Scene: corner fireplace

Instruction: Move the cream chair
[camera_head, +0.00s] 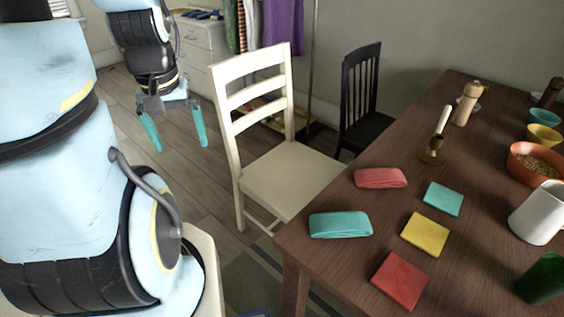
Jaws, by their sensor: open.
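The cream chair (283,182) stands upright on the wooden floor in the middle of the view, with its slatted back toward my arm and its seat facing the table. The table's near corner hides part of its legs. My gripper (178,134) hangs to the left of the chair back, fingers pointing down. Its two teal fingers are spread apart with nothing between them. It looks apart from the chair.
A dark wooden table (463,261) fills the right side, with folded cloths, colored squares, a candle holder, bowls and a white pitcher on it. A black chair (364,100) stands behind the cream one. A white dresser (203,45) is at the back. Floor left of the chair is clear.

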